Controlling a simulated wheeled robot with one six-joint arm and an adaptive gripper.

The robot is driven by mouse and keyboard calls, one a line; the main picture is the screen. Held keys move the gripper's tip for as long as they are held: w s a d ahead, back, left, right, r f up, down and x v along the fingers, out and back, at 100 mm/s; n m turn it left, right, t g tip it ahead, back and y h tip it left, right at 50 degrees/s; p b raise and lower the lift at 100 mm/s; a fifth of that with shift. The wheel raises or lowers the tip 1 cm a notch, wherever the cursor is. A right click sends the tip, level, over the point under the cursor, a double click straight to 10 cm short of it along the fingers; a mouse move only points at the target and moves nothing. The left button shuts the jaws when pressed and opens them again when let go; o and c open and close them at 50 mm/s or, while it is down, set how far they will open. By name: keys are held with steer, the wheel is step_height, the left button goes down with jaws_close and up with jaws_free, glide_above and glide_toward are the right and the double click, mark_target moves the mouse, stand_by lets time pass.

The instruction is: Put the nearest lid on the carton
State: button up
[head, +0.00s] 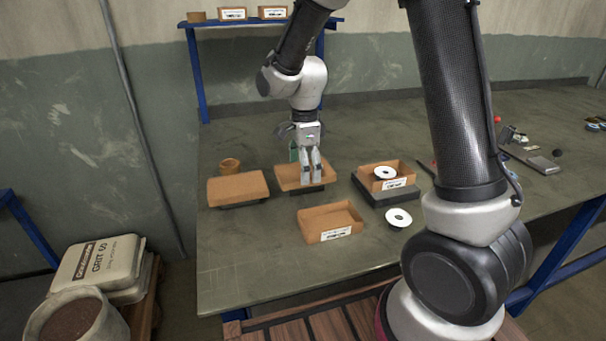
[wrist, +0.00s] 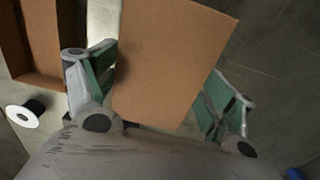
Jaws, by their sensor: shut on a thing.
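My gripper (head: 312,180) is shut on a flat brown lid (head: 290,174) at the middle of the bench. In the wrist view the lid (wrist: 172,62) lies between the two green-padded fingers. A dark stand shows under the lid; I cannot tell if they touch. A second brown lid (head: 238,188) rests on a dark stand to the left. An open, labelled carton (head: 316,228) sits nearer the front edge, apart from the lids. Another open carton (head: 402,172) stands on a black block to the right, with a white disc (head: 385,173) in it.
A white disc on a dark core (head: 399,217) lies right of the front carton. A small brown cup (head: 229,165) stands behind the left lid. A blue shelf (head: 262,22) holds small boxes at the back. Tools clutter the right side. The bench's front left is clear.

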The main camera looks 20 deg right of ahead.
steer(key=shift+r, duration=2.6)
